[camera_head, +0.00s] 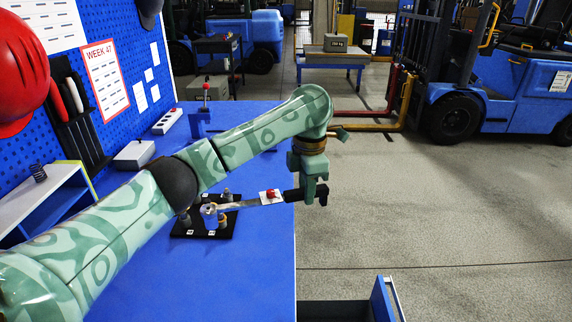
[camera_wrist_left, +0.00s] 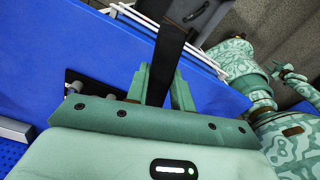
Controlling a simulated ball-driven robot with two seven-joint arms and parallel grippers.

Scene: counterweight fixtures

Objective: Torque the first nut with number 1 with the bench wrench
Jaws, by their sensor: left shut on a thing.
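My left gripper (camera_head: 314,194) is shut on the black handle of the bench wrench (camera_head: 240,203), just past the right edge of the blue bench. The wrench's metal shaft reaches left over a black plate (camera_head: 222,232) with several posts and nuts on it. Its head is by a blue-grey nut post (camera_head: 209,217); I cannot tell whether it sits around the nut or beside it. The small white labels are too small to read. In the left wrist view, the dark handle (camera_wrist_left: 165,55) passes between the green fingers (camera_wrist_left: 164,88).
A red button on a white base (camera_head: 270,195) is by the wrench shaft. A blue pegboard wall (camera_head: 135,50) bounds the left. An open drawer (camera_head: 385,300) juts out at front right.

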